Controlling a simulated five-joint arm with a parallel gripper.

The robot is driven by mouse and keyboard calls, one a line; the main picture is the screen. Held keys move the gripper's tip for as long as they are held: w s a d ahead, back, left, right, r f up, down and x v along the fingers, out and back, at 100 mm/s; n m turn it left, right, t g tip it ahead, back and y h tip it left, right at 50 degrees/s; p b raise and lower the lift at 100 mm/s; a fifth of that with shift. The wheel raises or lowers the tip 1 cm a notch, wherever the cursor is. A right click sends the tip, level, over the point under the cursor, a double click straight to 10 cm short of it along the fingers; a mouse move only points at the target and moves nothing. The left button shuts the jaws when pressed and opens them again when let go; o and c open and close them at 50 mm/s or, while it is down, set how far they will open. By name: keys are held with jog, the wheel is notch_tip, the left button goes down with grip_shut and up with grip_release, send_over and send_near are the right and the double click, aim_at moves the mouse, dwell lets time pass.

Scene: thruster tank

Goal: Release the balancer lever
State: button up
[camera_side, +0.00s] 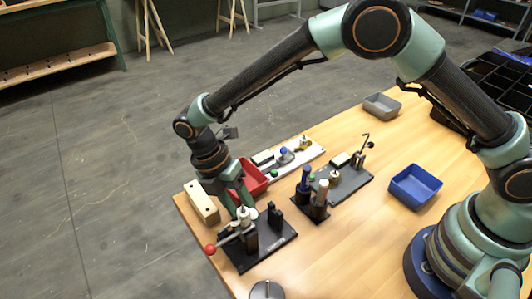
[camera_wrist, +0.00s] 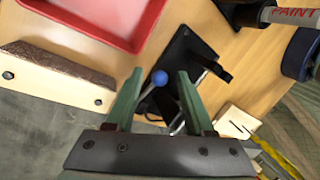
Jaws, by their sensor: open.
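A black fixture (camera_side: 262,240) with light upright parts and a lever ending in a red ball (camera_side: 210,249) stands near the table's front left corner. My gripper (camera_side: 240,209) points down just above its light parts in the side view. In the wrist view, my gripper (camera_wrist: 158,85) is open, with its green fingers apart. A blue ball (camera_wrist: 160,78) on a thin metal rod shows between the fingers, with the black fixture (camera_wrist: 187,52) behind it. I cannot tell whether the fingers touch the ball or rod. Which of these is the balancer lever is not clear.
A red tray (camera_side: 251,179) and a wooden block (camera_side: 202,202) lie close behind my gripper. Dark and blue cylinders (camera_side: 305,184) stand to its right. A blue bin (camera_side: 414,187) and a grey bin (camera_side: 382,106) stand further right.

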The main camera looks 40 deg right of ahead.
grip_shut()
jog(key=shift+a+r+m+g+h, duration=0.3)
jog(key=shift+r+g, duration=0.1)
grip_release()
dwell(0.3)
jog(key=v, duration=1.2)
